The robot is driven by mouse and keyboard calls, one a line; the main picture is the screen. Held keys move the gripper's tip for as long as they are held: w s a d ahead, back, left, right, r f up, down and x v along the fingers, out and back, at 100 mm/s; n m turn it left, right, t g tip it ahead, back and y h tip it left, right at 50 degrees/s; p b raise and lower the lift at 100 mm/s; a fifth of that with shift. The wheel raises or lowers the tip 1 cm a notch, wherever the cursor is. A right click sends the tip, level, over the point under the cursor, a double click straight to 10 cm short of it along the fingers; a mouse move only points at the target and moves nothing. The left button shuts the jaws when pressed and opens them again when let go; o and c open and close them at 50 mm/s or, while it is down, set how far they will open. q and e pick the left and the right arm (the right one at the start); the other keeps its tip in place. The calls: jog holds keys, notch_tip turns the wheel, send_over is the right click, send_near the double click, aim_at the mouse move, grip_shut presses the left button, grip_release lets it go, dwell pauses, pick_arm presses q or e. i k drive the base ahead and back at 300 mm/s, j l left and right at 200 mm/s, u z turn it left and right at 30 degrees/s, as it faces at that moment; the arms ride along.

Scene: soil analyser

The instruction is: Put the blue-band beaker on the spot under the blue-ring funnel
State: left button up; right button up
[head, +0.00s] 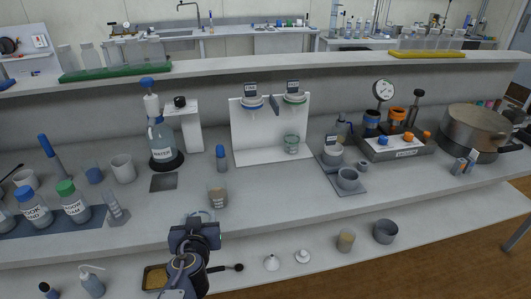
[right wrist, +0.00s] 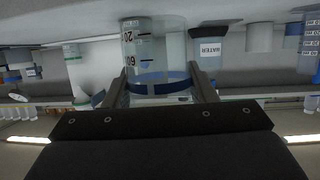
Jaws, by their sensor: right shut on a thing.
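The blue-band beaker (right wrist: 155,55) is clear with a blue band and black marks; in the right wrist view it stands between my right gripper's fingers (right wrist: 160,90), which are shut on it at the band. In the head view the beaker (head: 217,196) is at the front of the bench, just beyond my right gripper (head: 208,218). The blue-ring funnel (head: 251,102) hangs at the left of a white stand (head: 238,128); the spot below it is bare. The green-ring funnel (head: 294,97) hangs to its right, with a green-band beaker (head: 291,144) below. My left gripper is out of view.
A blue-capped vial (head: 221,158) stands between the held beaker and the stand. The bench directly in front of the stand is mostly clear.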

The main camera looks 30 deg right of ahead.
aim_at(253, 155)
jog(key=l+u, duration=0.4)
jog(key=l, duration=0.45)
jog(key=k+l+u, duration=0.15)
jog(key=l+u, duration=0.25)
jog(key=l, duration=0.4)
